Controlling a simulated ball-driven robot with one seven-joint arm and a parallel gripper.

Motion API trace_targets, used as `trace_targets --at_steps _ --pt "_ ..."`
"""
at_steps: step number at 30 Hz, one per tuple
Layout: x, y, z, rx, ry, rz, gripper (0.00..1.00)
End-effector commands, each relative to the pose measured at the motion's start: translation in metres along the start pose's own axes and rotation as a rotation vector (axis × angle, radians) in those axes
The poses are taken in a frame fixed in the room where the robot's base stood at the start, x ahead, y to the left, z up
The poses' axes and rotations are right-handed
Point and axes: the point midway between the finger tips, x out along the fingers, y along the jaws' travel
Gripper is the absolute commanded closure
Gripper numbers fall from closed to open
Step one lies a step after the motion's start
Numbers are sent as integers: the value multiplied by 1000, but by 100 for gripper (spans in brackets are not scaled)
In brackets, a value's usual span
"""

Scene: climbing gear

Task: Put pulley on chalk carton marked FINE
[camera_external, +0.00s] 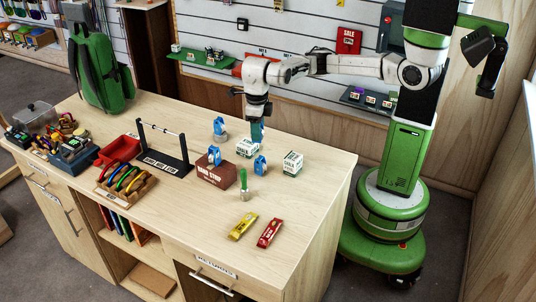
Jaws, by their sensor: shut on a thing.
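My gripper (257,120) points down over the table and is shut on a blue pulley (257,133), partly hidden by the fingers. The held pulley is close to a white carton (246,149) with green print; I cannot tell whether they touch. A second white carton (292,163) stands to the right. The word FINE is too small to read on either. Other blue pulleys are a back one (219,128), one on a brown box (214,155) and one standing right of that box (261,165).
A black rack with a bar (165,160), a red bin (119,150) and a green backpack (100,75) are at left. The table's right front is clear.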

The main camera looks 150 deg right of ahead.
Motion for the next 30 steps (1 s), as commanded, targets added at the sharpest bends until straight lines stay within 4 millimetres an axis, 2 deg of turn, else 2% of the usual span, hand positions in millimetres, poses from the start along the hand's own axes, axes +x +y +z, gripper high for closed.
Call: trace_targets --at_steps 1,6,12,17,22,30 --pt "-1 -11 -15 -17 0 0 95" --pt "4 -36 -62 -75 0 1 95" --pt "8 -54 -100 -117 -1 1 95" --pt "16 -59 -112 -128 1 1 95" --pt "42 -59 -113 -130 2 1 95" --pt "70 -59 -112 -129 1 2 95"
